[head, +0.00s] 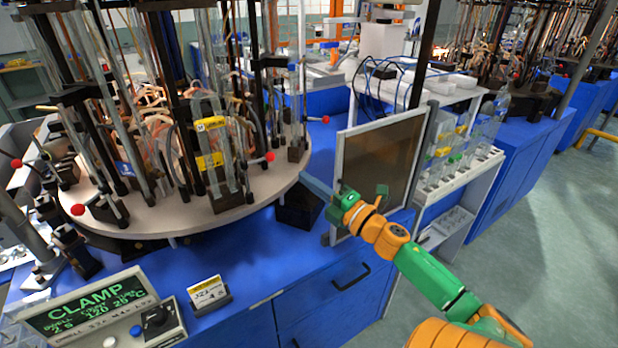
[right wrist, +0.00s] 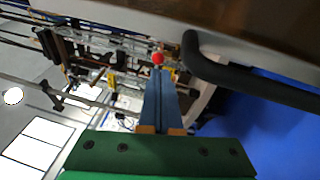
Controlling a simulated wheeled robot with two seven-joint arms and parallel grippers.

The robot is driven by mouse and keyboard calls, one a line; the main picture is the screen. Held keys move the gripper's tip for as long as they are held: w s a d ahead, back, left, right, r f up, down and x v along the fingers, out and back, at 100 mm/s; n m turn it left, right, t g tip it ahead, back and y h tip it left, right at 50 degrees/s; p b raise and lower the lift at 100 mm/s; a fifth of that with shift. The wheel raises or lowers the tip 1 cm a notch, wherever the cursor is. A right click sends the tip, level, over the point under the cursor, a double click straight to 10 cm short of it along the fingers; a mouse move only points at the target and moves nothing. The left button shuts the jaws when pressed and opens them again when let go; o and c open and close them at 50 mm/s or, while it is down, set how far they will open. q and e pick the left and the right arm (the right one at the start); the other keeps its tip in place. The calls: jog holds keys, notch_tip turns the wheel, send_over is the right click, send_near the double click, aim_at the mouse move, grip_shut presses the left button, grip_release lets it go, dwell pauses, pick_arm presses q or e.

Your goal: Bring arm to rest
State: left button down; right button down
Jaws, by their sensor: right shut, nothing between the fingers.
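My right arm, green and orange, comes in from the lower right in the head view. Its gripper (head: 318,189) is near the right edge of the round turntable (head: 262,200), in front of the framed panel (head: 378,160). In the right wrist view the two blue fingers (right wrist: 160,100) lie together, with nothing between them. A red ball knob (right wrist: 157,59) shows beyond their tips; I cannot tell how far off it is. My left gripper is not in view.
Glass tubes on dark stands (head: 215,150) crowd the turntable, with red-knobbed levers (head: 269,157) at its rim. A control box reading CLAMP (head: 90,305) and a small card (head: 207,292) are on the blue bench. The grey floor (head: 560,270) at right is clear.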

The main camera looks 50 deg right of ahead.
jog(key=s+a+f+m+g+h, duration=0.2)
jog(key=s+a+f+m+g, duration=0.15)
jog(key=f+m, duration=0.4)
jog(key=s+a+f+m+g+h, duration=0.3)
jog(key=f+m+g, duration=0.25)
jog(key=f, duration=0.35)
jog(key=s+a+f+m+g+y, duration=0.2)
jog(key=s+a+f+g+y, duration=0.15)
jog(key=s+a, duration=0.45)
jog(key=s+a+f+m+g+y, duration=0.2)
jog(key=s+a+f+m+g, duration=0.15)
jog(key=s+a, duration=0.4)
notch_tip(320, 180, down, 16)
jog(key=a+n+g, duration=0.1)
jog(key=s+d+f+g, duration=0.1)
jog(key=s+d+f, duration=0.1)
jog(key=s+f, duration=0.9)
jog(key=shift+s+g, duration=0.3)
jog(key=shift+s, duration=0.35)
